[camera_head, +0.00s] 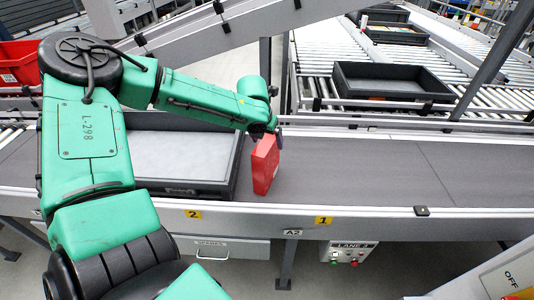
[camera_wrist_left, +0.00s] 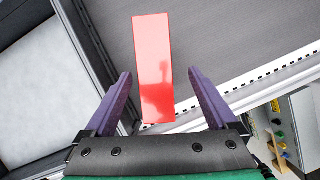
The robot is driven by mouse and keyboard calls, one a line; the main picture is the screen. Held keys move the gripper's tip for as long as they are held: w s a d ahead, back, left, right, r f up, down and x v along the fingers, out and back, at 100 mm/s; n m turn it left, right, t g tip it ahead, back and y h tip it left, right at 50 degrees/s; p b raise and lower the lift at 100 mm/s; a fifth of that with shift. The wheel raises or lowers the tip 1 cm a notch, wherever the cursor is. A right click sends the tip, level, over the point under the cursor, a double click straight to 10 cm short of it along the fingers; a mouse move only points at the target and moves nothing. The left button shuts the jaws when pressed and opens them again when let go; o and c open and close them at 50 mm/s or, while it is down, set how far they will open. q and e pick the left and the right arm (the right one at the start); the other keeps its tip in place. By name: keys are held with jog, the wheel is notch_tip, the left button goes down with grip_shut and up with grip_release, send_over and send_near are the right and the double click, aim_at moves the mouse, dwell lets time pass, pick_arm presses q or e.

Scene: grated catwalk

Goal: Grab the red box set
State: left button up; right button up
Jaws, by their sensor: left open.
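The red box (camera_head: 265,164) stands upright on the grey conveyor belt, just right of a dark tray. In the left wrist view the red box (camera_wrist_left: 154,68) shows its glossy narrow face, with its lower end between the finger tips. My left gripper (camera_head: 279,134) is at the upper right part of the box, mostly hidden behind it and the wrist in the head view. In the left wrist view the purple fingers of my left gripper (camera_wrist_left: 160,74) are spread, one on each side of the box, with gaps on both sides. My right gripper is not in view.
The dark tray (camera_head: 238,178) with a pale floor sits left of the box, close to it. The belt (camera_head: 370,170) to the right is clear. Another dark tray (camera_head: 394,83) is on the rollers behind. A red bin (camera_head: 18,65) is at the far left.

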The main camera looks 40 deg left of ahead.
pick_arm(q)
jog(key=x, duration=0.6)
jog(key=shift+s+a+f, duration=0.1)
jog(key=shift+a+f, duration=0.15)
jog(key=shift+a, duration=0.1)
jog(key=shift+f, duration=0.1)
jog(key=shift+f, duration=0.2)
grip_shut()
